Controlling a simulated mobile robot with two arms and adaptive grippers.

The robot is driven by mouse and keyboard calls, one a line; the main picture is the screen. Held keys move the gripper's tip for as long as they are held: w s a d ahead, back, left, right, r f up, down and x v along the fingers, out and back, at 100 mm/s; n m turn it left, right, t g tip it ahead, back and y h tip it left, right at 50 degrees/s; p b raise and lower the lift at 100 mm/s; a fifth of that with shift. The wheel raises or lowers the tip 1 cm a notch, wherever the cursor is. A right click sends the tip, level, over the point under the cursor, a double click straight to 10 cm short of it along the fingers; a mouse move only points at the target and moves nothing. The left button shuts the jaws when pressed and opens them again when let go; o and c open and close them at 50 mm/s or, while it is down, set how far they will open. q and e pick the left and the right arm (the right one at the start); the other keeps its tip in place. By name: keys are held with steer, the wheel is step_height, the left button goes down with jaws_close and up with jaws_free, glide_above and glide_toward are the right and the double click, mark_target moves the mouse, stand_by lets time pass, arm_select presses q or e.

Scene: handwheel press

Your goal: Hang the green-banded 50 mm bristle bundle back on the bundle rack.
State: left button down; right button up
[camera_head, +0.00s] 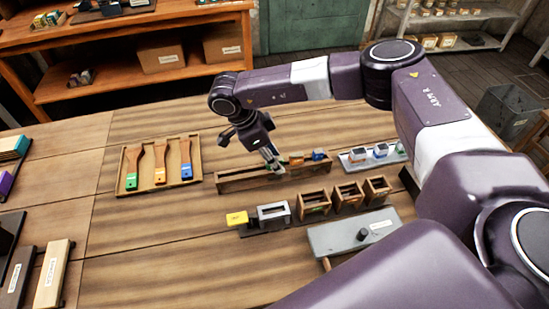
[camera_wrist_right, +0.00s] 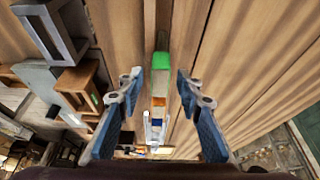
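The bundle rack (camera_head: 236,183) is a long, low wooden holder near the middle of the bench. The green-banded bundle (camera_wrist_right: 162,65) shows in the right wrist view in line with the rack, between and just beyond my fingertips. In the head view it is mostly hidden by my gripper. An orange-banded bundle (camera_head: 296,158) and a blue-banded bundle (camera_head: 318,155) sit in the rack to its right. My right gripper (camera_head: 271,158) points down over the rack. In the wrist view its fingers (camera_wrist_right: 160,74) are spread, with gaps on both sides of the green bundle. My left gripper is not in view.
A tray (camera_head: 191,182) with three brushes lies left of the rack. Small wooden boxes (camera_head: 348,193), a grey frame (camera_head: 273,213) and a yellow block (camera_head: 237,218) stand in front. A grey plate with a black knob (camera_head: 362,234) is nearer.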

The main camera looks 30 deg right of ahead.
steer(key=v, duration=1.2)
stand_by(0.4)
